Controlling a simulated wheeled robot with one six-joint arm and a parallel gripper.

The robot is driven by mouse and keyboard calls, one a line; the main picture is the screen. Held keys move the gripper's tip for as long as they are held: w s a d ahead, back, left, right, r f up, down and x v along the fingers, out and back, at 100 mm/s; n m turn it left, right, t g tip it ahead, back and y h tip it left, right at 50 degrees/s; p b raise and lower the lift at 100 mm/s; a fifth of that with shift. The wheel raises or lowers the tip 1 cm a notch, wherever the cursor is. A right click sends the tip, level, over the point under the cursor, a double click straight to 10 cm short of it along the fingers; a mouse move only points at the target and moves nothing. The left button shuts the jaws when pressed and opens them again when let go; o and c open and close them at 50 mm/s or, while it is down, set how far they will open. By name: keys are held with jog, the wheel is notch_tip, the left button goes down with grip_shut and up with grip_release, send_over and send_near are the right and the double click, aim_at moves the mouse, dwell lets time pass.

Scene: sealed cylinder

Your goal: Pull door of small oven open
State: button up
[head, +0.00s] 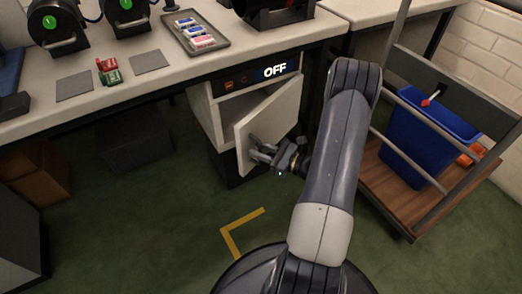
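The small oven (207,113) is a pale cabinet under the workbench, with a dark top panel and a lit display (277,70) reading OFF. Its pale door (268,116) stands partly open, swung out toward me with its free edge at the left. My gripper (262,152) is at the outer face of the door, near its lower left part, where the handle seems to be. The fingers touch or nearly touch the door. The handle is hidden by the gripper, and I cannot tell whether the fingers are closed on it. The oven's inside is mostly hidden by the door.
The workbench (150,85) above holds a tray (195,32) of small packs, red and green blocks (108,71) and dark machines. A cart (385,195) with a blue bin (425,130) stands close at right. Green floor (150,230) is clear at front left, with a yellow corner mark (232,240).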

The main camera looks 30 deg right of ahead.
grip_shut()
jog(key=shift+s+d, duration=0.15)
jog(key=shift+s, duration=0.2)
dwell(0.7)
